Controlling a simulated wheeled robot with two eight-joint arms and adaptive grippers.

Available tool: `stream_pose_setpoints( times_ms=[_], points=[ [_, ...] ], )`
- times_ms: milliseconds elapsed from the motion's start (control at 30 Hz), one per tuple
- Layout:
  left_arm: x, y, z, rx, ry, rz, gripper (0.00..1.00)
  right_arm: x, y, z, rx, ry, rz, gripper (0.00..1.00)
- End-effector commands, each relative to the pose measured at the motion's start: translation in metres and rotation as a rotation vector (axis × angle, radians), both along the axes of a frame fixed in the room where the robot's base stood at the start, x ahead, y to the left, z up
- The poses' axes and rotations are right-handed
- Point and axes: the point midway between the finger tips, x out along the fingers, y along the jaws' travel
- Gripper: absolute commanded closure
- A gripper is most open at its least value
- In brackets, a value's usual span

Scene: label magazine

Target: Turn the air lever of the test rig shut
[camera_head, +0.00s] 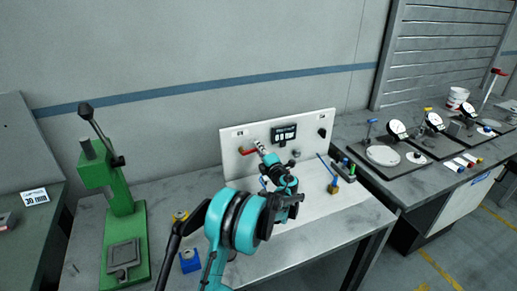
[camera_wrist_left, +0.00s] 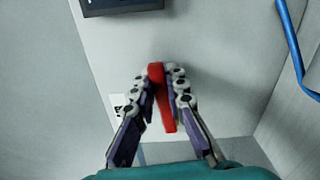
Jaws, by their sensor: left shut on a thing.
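The test rig (camera_head: 310,130) is a white upright panel at the back of the grey workbench, with a dark display and black knobs. The red air lever (camera_wrist_left: 161,95) is between the fingertips of my left gripper (camera_wrist_left: 161,78), which is shut on it. In the head view the red lever (camera_head: 247,150) shows at the panel's left side, just left of the left gripper (camera_head: 261,147). In the wrist view the lever's red end hangs down, slightly tilted, between the fingers. My left arm hides part of the bench and panel foot. My right gripper is not in view.
A green press (camera_head: 122,220) stands on the bench at the left. Blue blocks (camera_head: 190,261) lie near my arm. A blue hose (camera_wrist_left: 297,50) runs at the right in the wrist view. Dial gauges (camera_head: 397,130) stand on the right bench.

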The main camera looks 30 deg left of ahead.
Motion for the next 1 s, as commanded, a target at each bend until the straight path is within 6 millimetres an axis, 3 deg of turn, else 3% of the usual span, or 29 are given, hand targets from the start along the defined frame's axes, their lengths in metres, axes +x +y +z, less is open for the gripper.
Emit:
stream_pose_setpoints(
  times_ms=[500,533,600,1000],
  points=[
    [0.0002,-0.0011,-0.0025,0.010,0.013,-0.002,1.00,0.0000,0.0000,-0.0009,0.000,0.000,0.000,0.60],
    [0.0002,-0.0011,-0.0025,0.009,0.012,-0.002,0.85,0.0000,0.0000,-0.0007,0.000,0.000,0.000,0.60],
    [0.0001,-0.0010,-0.0024,0.009,0.012,-0.002,0.67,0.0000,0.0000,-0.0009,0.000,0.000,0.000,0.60],
    [-0.0039,-0.0057,-0.0017,0.012,0.012,-0.002,0.66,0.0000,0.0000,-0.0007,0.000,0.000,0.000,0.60]
  ],
)
